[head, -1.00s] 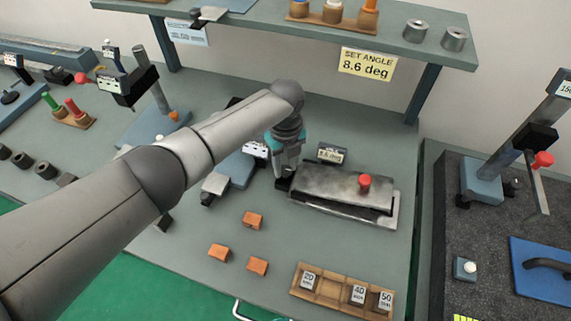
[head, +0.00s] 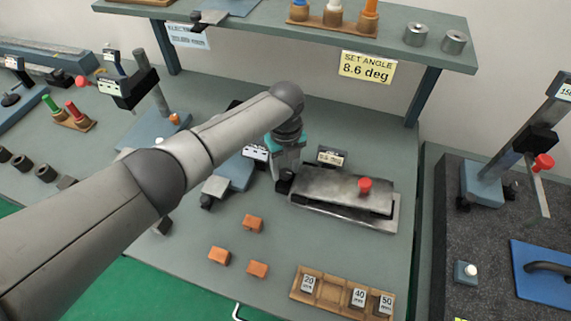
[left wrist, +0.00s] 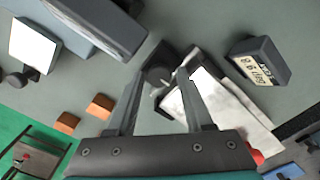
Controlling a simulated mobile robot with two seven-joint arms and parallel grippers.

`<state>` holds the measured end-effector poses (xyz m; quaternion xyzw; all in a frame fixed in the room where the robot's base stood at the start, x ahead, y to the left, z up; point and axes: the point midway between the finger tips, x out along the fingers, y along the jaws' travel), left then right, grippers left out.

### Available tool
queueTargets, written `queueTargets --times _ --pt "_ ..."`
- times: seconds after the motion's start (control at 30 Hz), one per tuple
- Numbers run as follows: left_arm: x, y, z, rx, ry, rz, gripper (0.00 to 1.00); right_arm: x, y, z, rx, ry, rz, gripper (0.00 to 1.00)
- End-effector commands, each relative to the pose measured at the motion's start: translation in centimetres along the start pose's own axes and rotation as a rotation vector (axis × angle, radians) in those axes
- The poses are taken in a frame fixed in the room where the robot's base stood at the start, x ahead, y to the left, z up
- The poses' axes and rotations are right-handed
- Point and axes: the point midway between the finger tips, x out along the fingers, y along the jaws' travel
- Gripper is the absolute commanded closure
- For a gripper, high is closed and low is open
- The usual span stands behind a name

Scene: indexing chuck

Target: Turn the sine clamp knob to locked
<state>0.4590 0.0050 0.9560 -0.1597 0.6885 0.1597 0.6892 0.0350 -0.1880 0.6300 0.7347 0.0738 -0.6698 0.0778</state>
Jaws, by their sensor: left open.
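The sine plate (head: 335,184) is a grey metal slab on a base, with its top tilted slightly and a red knob (head: 365,185) on it. A dark round knob (left wrist: 158,78) with a pale mark sits at the plate's left end; in the head view it is mostly hidden by my gripper. My left gripper (head: 285,176) points down over that end. In the left wrist view its open fingers (left wrist: 159,74) lie on either side of the dark knob; I cannot tell whether they touch it. My right gripper is in neither view.
A small readout (head: 332,156) stands behind the plate and shows 8.6 deg in the left wrist view (left wrist: 259,62). Orange blocks (head: 252,223) and a wooden tray of gauge blocks (head: 330,297) lie in front. A shelf (head: 270,22) overhangs the back, bearing a "SET ANGLE 8.6 deg" sign (head: 366,67).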

Motion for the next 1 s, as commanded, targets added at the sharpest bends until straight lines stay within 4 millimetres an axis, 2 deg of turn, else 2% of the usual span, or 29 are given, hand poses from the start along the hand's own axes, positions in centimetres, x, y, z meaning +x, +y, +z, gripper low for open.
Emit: queueTargets --times 0.17,0.27,0.5,0.7,0.83,1.0 --pt "-1.1 0.0 0.0 0.000 0.000 -0.002 0.48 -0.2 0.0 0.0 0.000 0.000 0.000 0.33" --pt "-2.6 -0.1 0.0 0.001 -0.002 -0.004 0.48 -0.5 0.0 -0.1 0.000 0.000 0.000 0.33" --pt "-8.4 -0.1 0.1 0.002 -0.004 -0.004 0.48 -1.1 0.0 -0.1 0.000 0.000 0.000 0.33" --pt "-12.6 0.0 0.1 0.001 -0.003 -0.003 0.48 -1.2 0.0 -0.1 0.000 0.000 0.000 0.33" --pt "-14.2 0.0 0.0 0.000 -0.001 -0.002 0.48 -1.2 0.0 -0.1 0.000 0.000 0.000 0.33" --pt "-15.2 0.0 0.0 0.000 -0.001 0.000 0.48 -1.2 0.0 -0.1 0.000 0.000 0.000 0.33"
